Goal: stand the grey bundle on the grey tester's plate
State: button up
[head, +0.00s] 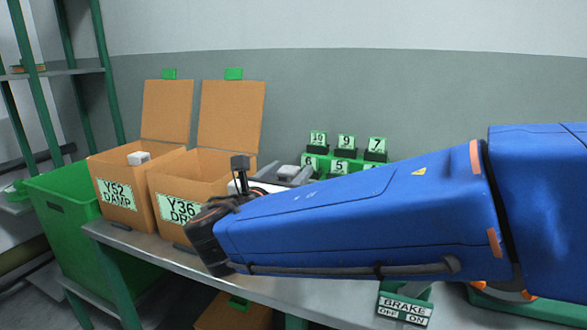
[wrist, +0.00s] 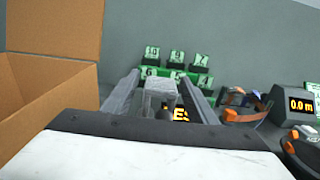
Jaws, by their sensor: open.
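My gripper (wrist: 163,84) is open in the wrist view, with one grey finger on each side of a grey bundle (wrist: 159,92). The bundle looks upright and sits between the fingertips. An orange lit display of the tester (wrist: 182,114) shows just below it, partly hidden. The tester's plate is hidden by the bundle and my gripper, so I cannot tell whether the bundle touches it. In the head view my gripper (head: 295,178) reaches past the boxes toward the wall, and the bundle (head: 289,172) shows at its tips.
Open cardboard boxes Y52 DAMP (head: 118,196) and Y36 DRY (head: 178,206) stand left; a whitish block (head: 138,158) shows at Y52. A green rack of number tags (head: 343,165) stands behind. A metre display (wrist: 299,105) is at right. A green bin (head: 62,230) stands far left.

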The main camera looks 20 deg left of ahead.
jog(key=s, duration=0.8)
jog(key=shift+s+a, duration=0.3)
jog(key=shift+s, duration=0.1)
